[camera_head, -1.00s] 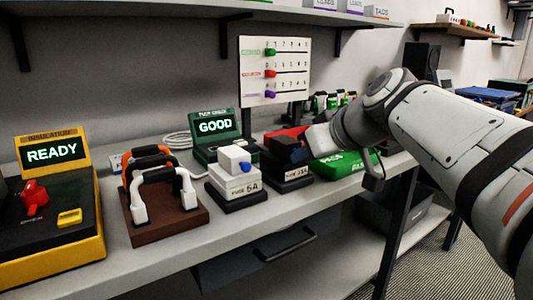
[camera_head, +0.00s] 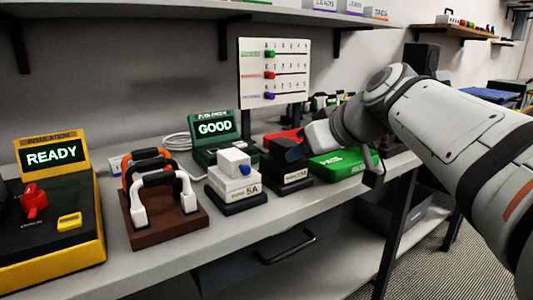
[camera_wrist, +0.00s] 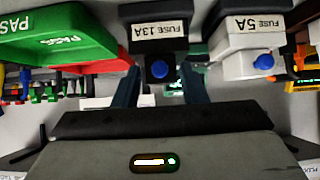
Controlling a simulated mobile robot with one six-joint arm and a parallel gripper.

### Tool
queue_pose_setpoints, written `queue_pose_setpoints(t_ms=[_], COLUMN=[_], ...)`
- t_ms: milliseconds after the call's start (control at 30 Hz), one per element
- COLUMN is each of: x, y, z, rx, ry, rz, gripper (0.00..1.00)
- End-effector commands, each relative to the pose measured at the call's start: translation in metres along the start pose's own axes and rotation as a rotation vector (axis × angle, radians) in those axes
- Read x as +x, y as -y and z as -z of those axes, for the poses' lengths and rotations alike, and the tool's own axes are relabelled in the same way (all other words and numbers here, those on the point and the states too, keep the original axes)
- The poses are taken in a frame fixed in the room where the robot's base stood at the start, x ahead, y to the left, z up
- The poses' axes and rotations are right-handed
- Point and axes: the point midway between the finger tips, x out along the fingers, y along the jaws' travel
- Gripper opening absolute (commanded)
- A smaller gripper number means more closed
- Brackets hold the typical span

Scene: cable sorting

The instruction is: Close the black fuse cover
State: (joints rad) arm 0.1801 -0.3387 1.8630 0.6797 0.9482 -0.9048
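The black fuse cover (camera_head: 285,149) sits on top of the FUSE 13A box (camera_head: 294,177) on the bench. In the wrist view the black FUSE 13A unit (camera_wrist: 158,15) is at top centre, with a round blue knob (camera_wrist: 159,69) facing me. My gripper (camera_wrist: 159,76) has its two dark fingers spread, one on each side of the knob, with gaps visible. In the head view my gripper (camera_head: 308,146) is at the right side of the black cover, very close or touching; I cannot tell which. The cover's right part is hidden behind it.
A white FUSE 5A unit (camera_head: 234,186) stands just left of the black one. A green PASS tray (camera_head: 345,165) and a red tray (camera_head: 283,138) lie right and behind. A green GOOD tester (camera_head: 216,130) stands behind.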

Motion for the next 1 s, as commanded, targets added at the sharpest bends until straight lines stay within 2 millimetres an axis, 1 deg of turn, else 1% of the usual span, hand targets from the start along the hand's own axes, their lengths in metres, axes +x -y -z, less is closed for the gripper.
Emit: queue_pose_setpoints(t_ms=[33,200,300,400,567,867,967,1000], x=[-0.009,-0.030,-0.040,-0.047,-0.052,-0.052,-0.058,-0.062], y=[0.000,0.000,0.000,0.000,0.000,0.001,0.001,0.001], z=[0.012,0.040,0.053,0.063,0.069,0.069,0.077,0.083], rx=[-0.002,-0.003,-0.002,-0.002,-0.001,-0.001,-0.002,-0.002], ry=[-0.002,-0.001,0.000,0.001,0.003,0.002,0.002,0.002], rz=[0.000,-0.001,0.000,0.000,0.001,0.001,0.001,0.001], gripper=[0.38,0.38,0.38,0.38,0.38,0.38,0.38,0.38])
